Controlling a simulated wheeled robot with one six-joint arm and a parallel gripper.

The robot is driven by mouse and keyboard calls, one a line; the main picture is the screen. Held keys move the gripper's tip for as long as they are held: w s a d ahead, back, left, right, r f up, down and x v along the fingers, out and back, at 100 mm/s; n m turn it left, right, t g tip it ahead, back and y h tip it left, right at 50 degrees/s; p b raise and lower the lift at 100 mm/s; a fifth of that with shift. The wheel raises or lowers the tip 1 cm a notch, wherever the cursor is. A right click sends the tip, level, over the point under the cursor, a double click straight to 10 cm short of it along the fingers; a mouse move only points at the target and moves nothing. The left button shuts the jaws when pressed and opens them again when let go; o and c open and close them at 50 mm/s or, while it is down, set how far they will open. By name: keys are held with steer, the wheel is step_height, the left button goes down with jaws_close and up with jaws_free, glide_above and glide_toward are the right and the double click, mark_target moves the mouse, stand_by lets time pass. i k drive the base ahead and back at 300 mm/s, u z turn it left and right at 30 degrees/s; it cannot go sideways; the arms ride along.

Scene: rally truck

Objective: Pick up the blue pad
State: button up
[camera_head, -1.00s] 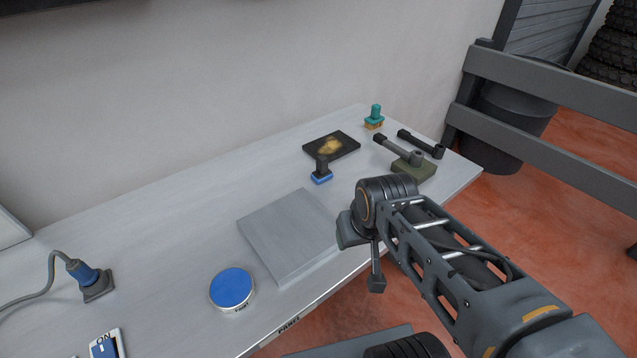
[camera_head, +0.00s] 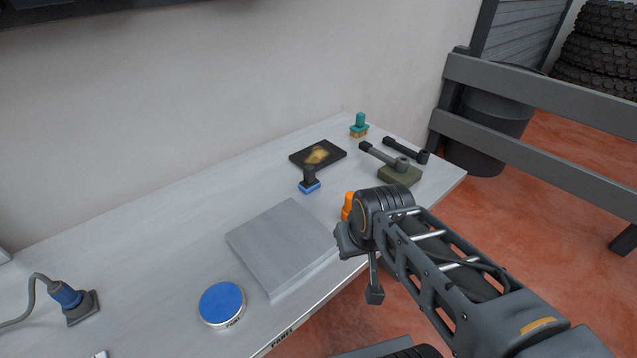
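The blue pad (camera_head: 310,187) is a small block with a blue base and a black upright handle. It stands on the light grey bench (camera_head: 150,235), behind the grey square plate. My gripper (camera_head: 362,268) hangs at the front edge of the bench, to the right of the plate and apart from the pad. Its fingers are seen side-on and partly hidden by the wrist, so its opening is unclear. I see nothing held in it.
A round tin with a blue top (camera_head: 222,302) and a raised grey plate (camera_head: 280,245) lie near the front edge. An orange object (camera_head: 348,204) is partly behind my wrist. A black tray (camera_head: 318,154), teal-handled brush (camera_head: 359,125) and dark tools (camera_head: 400,172) are farther back.

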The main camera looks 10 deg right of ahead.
mark_target(309, 183)
steer(key=z, duration=0.8)
steer(key=k, duration=1.05)
steer(key=z, duration=0.9)
steer(key=i, duration=1.55)
steer(key=u, duration=1.7)
steer(key=i, duration=0.75)
steer(key=u, duration=0.9)
